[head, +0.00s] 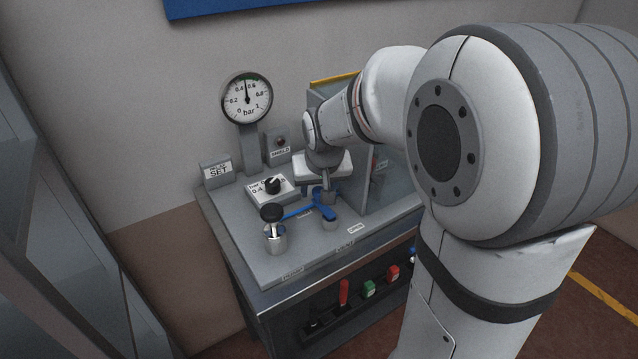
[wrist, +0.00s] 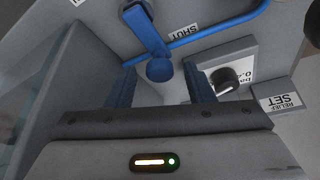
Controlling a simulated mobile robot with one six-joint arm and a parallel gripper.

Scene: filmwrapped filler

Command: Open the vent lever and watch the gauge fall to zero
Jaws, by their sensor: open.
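The pressure gauge (head: 247,98) stands upright on a post at the back of the panel, its needle pointing nearly straight up, at about 0.5 bar. The blue vent lever (wrist: 146,30) shows in the wrist view, with a rounded end just ahead of the gap between my fingers. A label reading SHUT (wrist: 184,32) lies beside it. My gripper (wrist: 158,88) is open, with one blue finger on each side and nothing held. In the head view, my gripper (head: 328,188) is over the blue parts and hides some of them; contact cannot be told.
A black-topped post (head: 271,213) stands at the panel's front left. Behind it are a relief dial (head: 271,186) and a RELIEF SET sign (head: 217,172). A clear upright panel (head: 385,180) stands right of my gripper. Red and green items (head: 369,289) sit on a lower shelf.

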